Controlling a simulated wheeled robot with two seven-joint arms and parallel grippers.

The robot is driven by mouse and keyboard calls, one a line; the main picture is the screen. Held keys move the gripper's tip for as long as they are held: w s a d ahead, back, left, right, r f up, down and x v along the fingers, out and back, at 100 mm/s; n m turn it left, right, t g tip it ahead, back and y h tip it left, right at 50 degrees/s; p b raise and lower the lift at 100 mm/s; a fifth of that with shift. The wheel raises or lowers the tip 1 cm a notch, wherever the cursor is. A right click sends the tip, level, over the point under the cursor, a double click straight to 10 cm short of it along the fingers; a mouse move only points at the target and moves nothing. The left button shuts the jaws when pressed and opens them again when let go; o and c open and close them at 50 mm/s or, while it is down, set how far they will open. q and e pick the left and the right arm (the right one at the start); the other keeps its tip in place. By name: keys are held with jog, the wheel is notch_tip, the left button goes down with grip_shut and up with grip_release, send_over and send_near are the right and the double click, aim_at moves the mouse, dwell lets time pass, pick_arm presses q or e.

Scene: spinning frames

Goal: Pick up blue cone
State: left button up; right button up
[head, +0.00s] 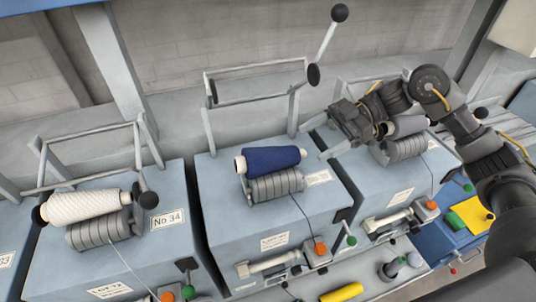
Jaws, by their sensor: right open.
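The blue cone (271,160) lies on its side on the grey ribbed drum (274,186) of the middle machine, with its narrower white end toward the right. My right gripper (318,138) is open and empty, to the right of the blue cone and apart from it. Its fingers point left toward the cone. My right arm comes in from the right edge over the right machine. My left gripper is not in view.
A white cone (86,207) lies on the left machine's drum. A metal frame (256,68) with a raised lever (328,45) stands behind the blue cone. A yellow cone (342,292) lies at the front.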

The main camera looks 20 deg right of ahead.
aim_at(295, 148)
jog(key=a, duration=0.1)
jog(key=a+f, duration=0.1)
jog(key=shift+w+a+p, duration=0.3)
jog(key=shift+w+p, duration=0.1)
jog(key=shift+s+a+f, duration=0.1)
jog(key=shift+a+f, duration=0.15)
jog(key=shift+a, duration=0.2)
jog(key=shift+s, duration=0.1)
jog(key=shift+a+p, duration=0.3)
jog(key=shift+p, duration=0.15)
jog(key=p+x, duration=0.2)
jog(key=x, duration=0.1)
jog(key=shift+w+a+f, duration=0.15)
jog(key=shift+w+a, duration=0.1)
jog(key=shift+a, duration=0.05)
jog(key=shift+s+a+f, duration=0.1)
jog(key=shift+a+f, duration=0.1)
jog(key=shift+a, duration=0.2)
jog(key=shift+d+f, duration=0.1)
jog(key=shift+c, duration=0.9)
jog(key=c, duration=1)
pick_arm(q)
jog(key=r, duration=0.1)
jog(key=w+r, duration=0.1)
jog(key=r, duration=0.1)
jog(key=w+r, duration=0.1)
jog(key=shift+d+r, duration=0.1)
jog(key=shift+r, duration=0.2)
